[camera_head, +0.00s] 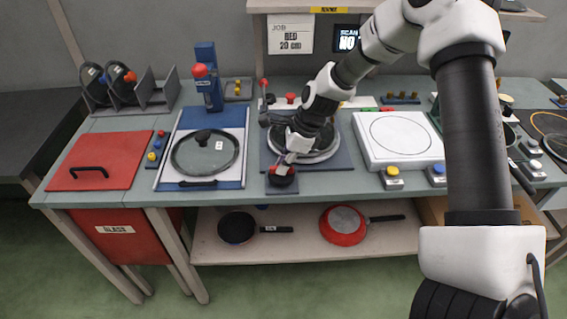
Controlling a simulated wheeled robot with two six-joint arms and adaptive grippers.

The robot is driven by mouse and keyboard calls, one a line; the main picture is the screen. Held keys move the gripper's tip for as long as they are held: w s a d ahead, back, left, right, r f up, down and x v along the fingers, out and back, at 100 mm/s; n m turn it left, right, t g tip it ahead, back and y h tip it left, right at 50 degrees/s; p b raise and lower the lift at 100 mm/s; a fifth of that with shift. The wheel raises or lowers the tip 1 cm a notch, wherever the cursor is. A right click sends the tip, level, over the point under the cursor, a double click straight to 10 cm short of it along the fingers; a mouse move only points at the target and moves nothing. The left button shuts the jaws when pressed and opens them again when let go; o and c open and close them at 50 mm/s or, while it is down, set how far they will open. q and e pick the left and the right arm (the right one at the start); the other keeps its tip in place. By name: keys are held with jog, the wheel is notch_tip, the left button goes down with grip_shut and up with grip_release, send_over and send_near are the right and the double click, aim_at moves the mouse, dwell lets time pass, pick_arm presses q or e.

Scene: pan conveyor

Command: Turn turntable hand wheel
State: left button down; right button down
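The turntable is a round disc with a pale rim (322,156) on a dark square base plate (345,163) in the middle of the bench. A small dark round knob with some red on it, which looks like the hand wheel (281,180), sits at the front left corner of that plate. My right gripper (283,169) comes down over the turntable from the right, with its fingertips at the top of the hand wheel. Whether the fingers touch or grip it is too small to tell. The gripper and wrist hide part of the disc. My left gripper is not in view.
A glass lid (205,153) lies on a blue-framed station to the left, beside a red cover (98,160). A white square plate (398,138) lies to the right. A red pan (343,225) and a dark pan (237,228) are on the shelf below. A job card (291,34) hangs behind.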

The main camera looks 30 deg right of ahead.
jog(key=shift+n+p, duration=0.3)
jog(key=shift+n, duration=0.2)
jog(key=n+g+p, duration=0.1)
jog(key=n+p, duration=0.1)
jog(key=n, duration=0.1)
jog(key=shift+n+g+y, duration=0.3)
jog(key=shift+n+g, duration=0.1)
jog(key=n+g+p, duration=0.1)
jog(key=n, duration=0.1)
jog(key=n+p, duration=0.1)
jog(key=n, duration=0.1)
jog(key=shift+w+n+g, duration=0.15)
jog(key=shift+n+g, duration=0.15)
jog(key=shift+g, duration=0.1)
jog(key=n+g, duration=0.1)
jog(key=n, duration=0.1)
jog(key=n+h+p, duration=0.1)
jog(key=n, duration=0.2)
jog(key=shift+w+g, duration=0.1)
jog(key=shift+g, duration=0.3)
jog(key=n, duration=0.2)
jog(key=n+g+h+p, duration=0.1)
jog(key=n, duration=0.2)
jog(key=shift+a+h, duration=0.15)
jog(key=shift+h, duration=0.15)
jog(key=shift+n, duration=0.4)
jog(key=c, duration=1.2)
grip_release()
jog(key=shift+o, duration=0.2)
jog(key=shift+w, duration=0.1)
